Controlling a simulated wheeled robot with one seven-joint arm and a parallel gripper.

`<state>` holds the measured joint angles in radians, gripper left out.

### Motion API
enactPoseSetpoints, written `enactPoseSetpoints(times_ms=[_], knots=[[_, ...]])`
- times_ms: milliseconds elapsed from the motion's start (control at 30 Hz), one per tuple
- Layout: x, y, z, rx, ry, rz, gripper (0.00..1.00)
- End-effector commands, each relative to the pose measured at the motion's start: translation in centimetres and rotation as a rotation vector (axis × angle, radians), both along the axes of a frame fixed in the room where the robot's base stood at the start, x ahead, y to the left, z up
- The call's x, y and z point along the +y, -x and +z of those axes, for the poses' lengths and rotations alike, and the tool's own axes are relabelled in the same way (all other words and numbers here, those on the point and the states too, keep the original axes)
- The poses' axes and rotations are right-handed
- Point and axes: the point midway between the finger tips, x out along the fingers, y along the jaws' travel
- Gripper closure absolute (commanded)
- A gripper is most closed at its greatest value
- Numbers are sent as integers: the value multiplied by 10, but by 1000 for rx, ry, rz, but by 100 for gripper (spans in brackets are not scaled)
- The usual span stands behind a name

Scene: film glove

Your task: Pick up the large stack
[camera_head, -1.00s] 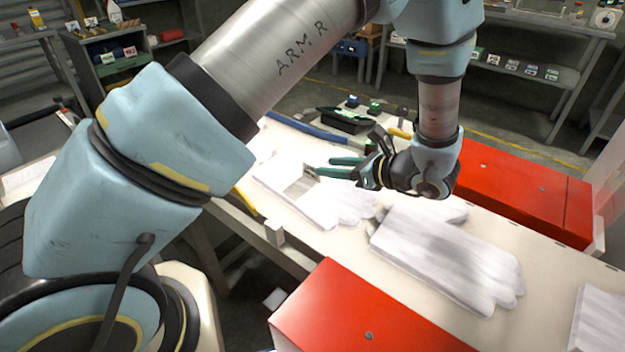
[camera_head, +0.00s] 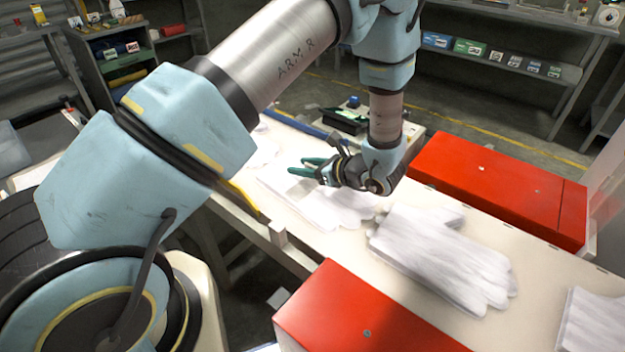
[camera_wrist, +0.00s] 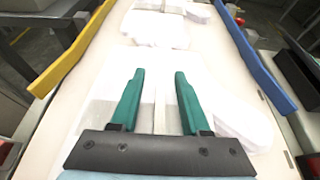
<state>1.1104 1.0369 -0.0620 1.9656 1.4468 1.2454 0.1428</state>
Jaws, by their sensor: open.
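Stacks of white gloves lie flat along a pale worktop (camera_head: 480,215). One stack (camera_head: 335,208) lies below and around my gripper, and it also shows under the fingers in the wrist view (camera_wrist: 235,118). A thick stack (camera_head: 440,258) lies to its right in the head view. Another (camera_head: 590,325) is cut off at the right edge. A further stack shows ahead in the wrist view (camera_wrist: 155,30). My gripper (camera_head: 298,166) has green fingers, apart and empty, above the first stack; they also show in the wrist view (camera_wrist: 160,72). I cannot tell the exact height gap.
Red boxes stand on both sides of the worktop, one behind (camera_head: 500,185) and one in front (camera_head: 365,320). A yellow rail (camera_wrist: 75,50) and a blue rail (camera_wrist: 255,60) run along the worktop's sides. Shelves stand in the background.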

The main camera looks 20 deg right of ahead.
Motion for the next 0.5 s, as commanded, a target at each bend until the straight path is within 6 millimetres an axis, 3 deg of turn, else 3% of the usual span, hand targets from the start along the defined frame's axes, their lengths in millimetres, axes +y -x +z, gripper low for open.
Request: enactPoseSetpoints(times_ms=[67, 400, 500], knots=[[0, 0, 0, 0, 0, 0, 56], [0, 0, 0, 0, 0, 0, 94], [0, 0, 0, 0, 0, 0, 100]])
